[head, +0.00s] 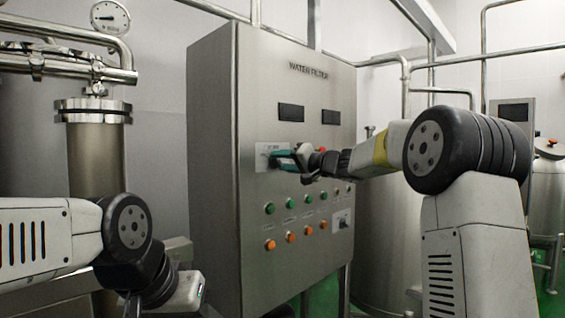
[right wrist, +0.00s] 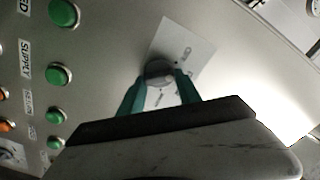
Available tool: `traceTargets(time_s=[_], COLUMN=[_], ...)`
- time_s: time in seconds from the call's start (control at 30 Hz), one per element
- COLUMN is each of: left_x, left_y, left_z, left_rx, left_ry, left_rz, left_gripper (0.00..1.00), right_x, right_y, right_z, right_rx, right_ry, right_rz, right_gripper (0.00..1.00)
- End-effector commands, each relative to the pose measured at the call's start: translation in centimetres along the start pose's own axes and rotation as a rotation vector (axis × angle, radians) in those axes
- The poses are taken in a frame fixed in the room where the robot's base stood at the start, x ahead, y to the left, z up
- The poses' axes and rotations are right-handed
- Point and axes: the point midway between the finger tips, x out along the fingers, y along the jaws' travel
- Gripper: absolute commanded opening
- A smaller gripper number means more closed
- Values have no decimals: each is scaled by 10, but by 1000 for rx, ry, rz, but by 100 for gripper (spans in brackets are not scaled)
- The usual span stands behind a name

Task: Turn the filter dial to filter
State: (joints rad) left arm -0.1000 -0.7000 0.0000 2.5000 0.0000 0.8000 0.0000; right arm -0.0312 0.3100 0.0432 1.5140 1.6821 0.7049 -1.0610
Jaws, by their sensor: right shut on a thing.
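The filter dial (right wrist: 159,70) is a small round grey knob on a white label plate (right wrist: 186,50), in the right wrist view. The plate also shows on the cabinet front in the head view (head: 262,158). My right gripper (head: 277,158) reaches the dial from the right, its teal fingers (right wrist: 158,88) on either side of the knob and shut on it. The dial's pointer and most of the label text are hidden or too small to read. My left gripper is not clearly seen; the left arm's end (head: 185,295) sits at the lower left.
The steel water filter cabinet (head: 300,75) has green buttons (head: 292,204) and orange buttons (head: 291,237) below the dial, and another switch on a white plate (head: 341,221) at lower right. Steel tanks and pipes stand on both sides.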

Motion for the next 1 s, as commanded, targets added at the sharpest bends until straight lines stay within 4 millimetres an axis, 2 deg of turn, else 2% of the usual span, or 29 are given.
traceTargets(time_s=[0.5,0.7,1.0], left_x=[0,0,0], left_y=[0,0,0], left_z=[0,0,0], left_rx=[0,0,0], left_ry=[0,0,0], left_rz=[0,0,0], left_gripper=[0,0,0], right_x=[0,0,0], right_y=[2,3,3], right_z=[0,1,1], right_rx=[462,583,676], right_ry=[1,1,1], right_rz=[1,1,0], right_gripper=[0,0,0])
